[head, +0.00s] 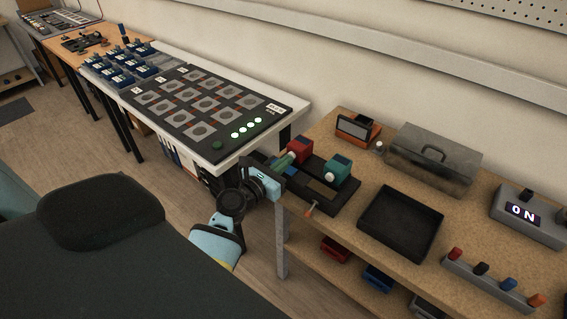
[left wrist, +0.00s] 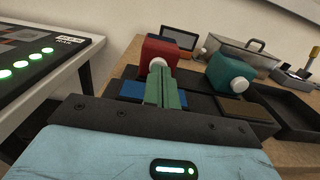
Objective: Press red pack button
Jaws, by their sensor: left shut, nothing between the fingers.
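The red pack (head: 301,148) stands at the back of a black holder (head: 345,200) on the wooden bench. It also shows in the left wrist view (left wrist: 168,50), straight ahead of my fingers. A white round button (left wrist: 157,63) on its near face is partly hidden by my fingertips. My left gripper (head: 288,159) is shut and empty, its green fingers pointing at that button, touching it or very close; I cannot tell which. A teal pack (head: 337,167) with a white button (left wrist: 212,70) stands to the right. My right gripper is not in view.
A black tray (head: 400,222), a grey metal box (head: 435,158) and an orange-and-black device (head: 357,131) are on the bench. A display (head: 525,216) reads "ON". A panel with lit green lights (head: 245,128) lies on the white table to the left.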

